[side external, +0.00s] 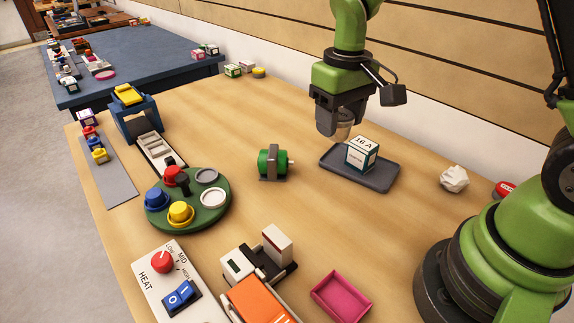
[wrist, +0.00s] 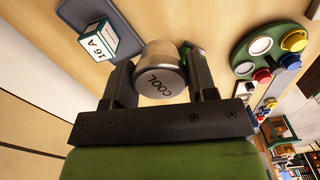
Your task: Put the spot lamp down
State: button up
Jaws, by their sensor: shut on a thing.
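The spot lamp is a short silver cylinder marked COOL (wrist: 162,82), seen between my fingers in the wrist view. My gripper (wrist: 160,85) is shut on its sides. In the side external view my gripper (side external: 341,122) points down and holds the lamp (side external: 343,131) above the table, close to the back left corner of the dark grey tray (side external: 375,184). The lamp is mostly hidden by the fingers there. A white and teal box marked 16 A (side external: 361,155) stands on the tray, to the right of the lamp and apart from it.
A green motor-like part (side external: 272,163) stands left of the tray. A green round board (side external: 212,218) with coloured knobs is further left. A crumpled white lump (side external: 454,179) lies right of the tray. A pink tray (side external: 341,297) is in front. Bare wood surrounds the grey tray.

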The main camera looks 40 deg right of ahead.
jog(key=w+f+m, duration=0.1)
jog(key=w+f, duration=0.1)
jog(key=f, duration=0.1)
jog(key=w+f+m, duration=0.1)
jog(key=f, duration=0.2)
jog(key=w+f+m, duration=0.1)
jog(key=w+f, duration=0.1)
jog(key=f, duration=0.2)
jog(key=shift+w+a+f, duration=0.1)
jog(key=shift+w+a, duration=0.1)
jog(key=shift+w, duration=0.1)
jog(key=shift+f, duration=2.35)
jog(key=shift+f, duration=0.1)
jog(key=o, duration=0.9)
jog(key=shift+o, duration=0.2)
